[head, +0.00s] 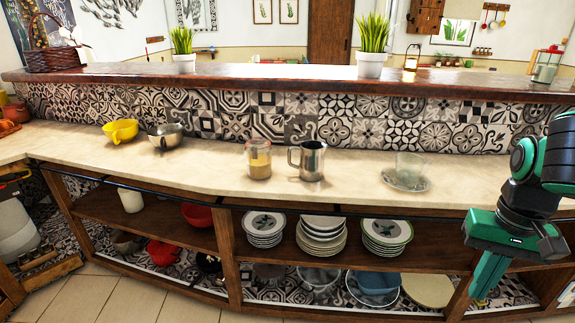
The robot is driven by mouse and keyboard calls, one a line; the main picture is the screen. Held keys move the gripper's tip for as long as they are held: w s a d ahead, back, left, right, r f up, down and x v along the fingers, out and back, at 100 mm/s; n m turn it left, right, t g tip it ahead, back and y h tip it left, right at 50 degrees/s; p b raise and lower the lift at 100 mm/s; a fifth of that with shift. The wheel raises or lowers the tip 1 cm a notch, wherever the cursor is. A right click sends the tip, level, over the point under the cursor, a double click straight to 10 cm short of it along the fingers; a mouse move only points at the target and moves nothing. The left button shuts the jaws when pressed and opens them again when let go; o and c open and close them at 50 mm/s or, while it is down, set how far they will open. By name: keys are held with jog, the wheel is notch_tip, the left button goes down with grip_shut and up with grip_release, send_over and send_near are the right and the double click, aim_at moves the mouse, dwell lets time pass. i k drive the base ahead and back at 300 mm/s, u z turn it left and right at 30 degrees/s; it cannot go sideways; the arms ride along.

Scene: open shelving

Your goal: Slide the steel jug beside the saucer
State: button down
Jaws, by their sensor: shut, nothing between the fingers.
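The steel jug (312,161) stands upright on the pale countertop, its handle towards the left. The saucer (406,181) lies to the right of the jug on the same counter, with a clear glass cup (410,166) on it. A stretch of bare counter separates jug and saucer. My gripper (484,290) hangs at the right, in front of the counter and below its top, pointing down. It is shut and empty, apart from both jug and saucer.
A glass jar with tan contents (258,160) stands close to the jug's left. A steel bowl (166,137) and a yellow bowl (120,131) sit farther left. A tiled wall (330,122) rises behind. Stacked plates (321,238) fill the shelf below.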

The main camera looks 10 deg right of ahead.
aim_at(311, 167)
jog(key=k, duration=0.6)
jog(key=u, duration=0.7)
jog(key=i, duration=1.6)
jog(key=z, duration=0.65)
jog(key=i, duration=0.4)
jog(key=z, duration=0.3)
